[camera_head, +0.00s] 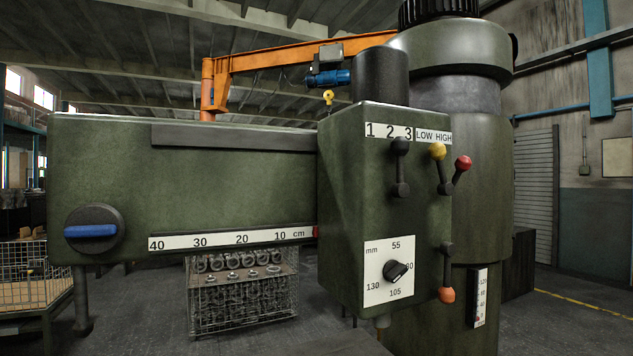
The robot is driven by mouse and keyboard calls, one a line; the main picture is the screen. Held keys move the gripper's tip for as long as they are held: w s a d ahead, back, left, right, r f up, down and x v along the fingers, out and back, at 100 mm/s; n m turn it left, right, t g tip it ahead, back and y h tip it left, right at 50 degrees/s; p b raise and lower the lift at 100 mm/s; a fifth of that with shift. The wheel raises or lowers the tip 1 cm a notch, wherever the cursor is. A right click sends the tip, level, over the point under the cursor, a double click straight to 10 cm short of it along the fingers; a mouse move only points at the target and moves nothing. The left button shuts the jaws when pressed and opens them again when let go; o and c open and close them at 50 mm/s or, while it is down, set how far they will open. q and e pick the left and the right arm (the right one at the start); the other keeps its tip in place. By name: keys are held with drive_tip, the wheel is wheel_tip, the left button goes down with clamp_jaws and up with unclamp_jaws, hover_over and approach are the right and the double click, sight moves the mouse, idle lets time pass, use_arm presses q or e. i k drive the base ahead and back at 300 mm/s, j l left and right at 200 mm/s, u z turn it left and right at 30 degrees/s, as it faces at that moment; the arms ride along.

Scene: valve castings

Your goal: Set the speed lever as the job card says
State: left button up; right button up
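A green machine head (345,215) fills the right middle of the head view. A black-knobbed lever (400,165) stands upright on its front, its knob below the "1 2 3" plate (389,131), around the 2 and 3. To its right, a yellow-knobbed lever (438,151) leans slightly left under the "LOW HIGH" plate (434,137). A red-knobbed lever (463,163) slants up right close beside it. An orange-knobbed lever (446,294) points down. No lever is labelled "speed", and I see no readable job card. Neither gripper is in view.
A black dial (396,271) sits on a mm plate. The green arm (230,185) extends left with a cm scale (200,241) and a blue-handled knob (92,230). A wire basket of castings (242,318) stands below. A thick column (485,215) stands behind the head.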

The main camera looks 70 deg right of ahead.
sight(400, 145)
drive_tip(key=z, duration=0.45)
drive_tip(key=l+z, duration=0.15)
drive_tip(key=z, duration=0.8)
drive_tip(key=l+z, duration=0.15)
drive_tip(key=z, duration=0.35)
drive_tip(key=i+l, duration=0.1)
drive_tip(key=l, duration=0.55)
drive_tip(key=i+l+z, duration=0.1)
drive_tip(key=l, duration=0.2)
